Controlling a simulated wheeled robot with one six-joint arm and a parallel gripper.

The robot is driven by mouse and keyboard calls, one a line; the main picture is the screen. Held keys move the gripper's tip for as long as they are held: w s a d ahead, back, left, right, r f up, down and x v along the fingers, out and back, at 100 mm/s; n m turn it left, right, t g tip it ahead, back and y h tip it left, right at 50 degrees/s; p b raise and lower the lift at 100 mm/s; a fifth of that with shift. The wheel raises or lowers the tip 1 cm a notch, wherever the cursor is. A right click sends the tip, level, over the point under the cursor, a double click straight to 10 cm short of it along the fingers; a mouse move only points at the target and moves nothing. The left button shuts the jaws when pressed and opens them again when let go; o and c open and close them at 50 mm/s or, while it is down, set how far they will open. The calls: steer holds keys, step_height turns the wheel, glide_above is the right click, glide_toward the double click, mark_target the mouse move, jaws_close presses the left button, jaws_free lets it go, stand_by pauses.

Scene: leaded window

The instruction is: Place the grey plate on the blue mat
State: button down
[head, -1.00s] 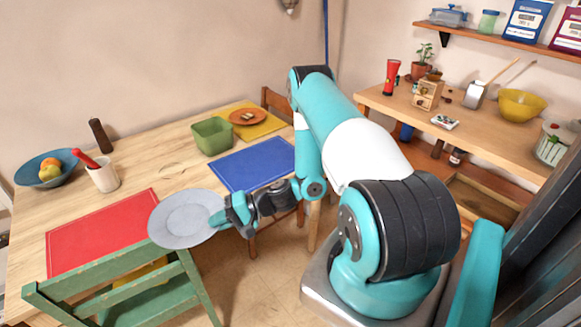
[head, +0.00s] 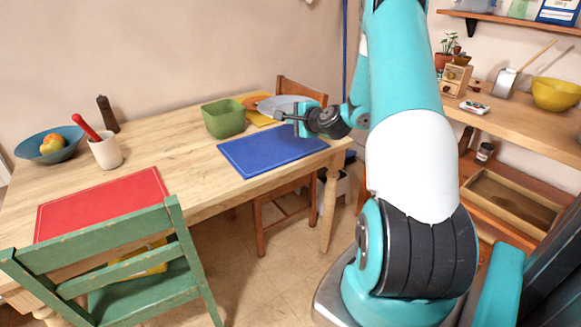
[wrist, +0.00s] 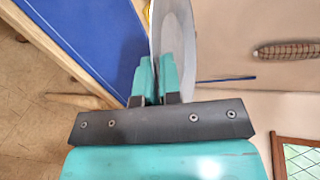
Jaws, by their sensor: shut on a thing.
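The grey plate (head: 284,104) is held by its rim in my gripper (head: 299,118), above the back part of the blue mat as seen in the head view. In the wrist view my gripper (wrist: 158,75) is shut on the plate (wrist: 174,40), which is seen nearly edge-on. The blue mat (head: 262,153) lies flat and empty on the wooden table near its right end. It also shows in the wrist view (wrist: 85,30), to the left of the plate. The exact height of the plate above the table is hard to tell.
A yellow mat (head: 262,117) with an orange plate is partly hidden behind the grey plate.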

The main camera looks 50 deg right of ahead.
step_height(320, 180, down, 17)
steer(key=shift+f+b, duration=0.2)
steer(key=shift+b, duration=0.1)
steer(key=c, duration=1.3)
jaws_free()
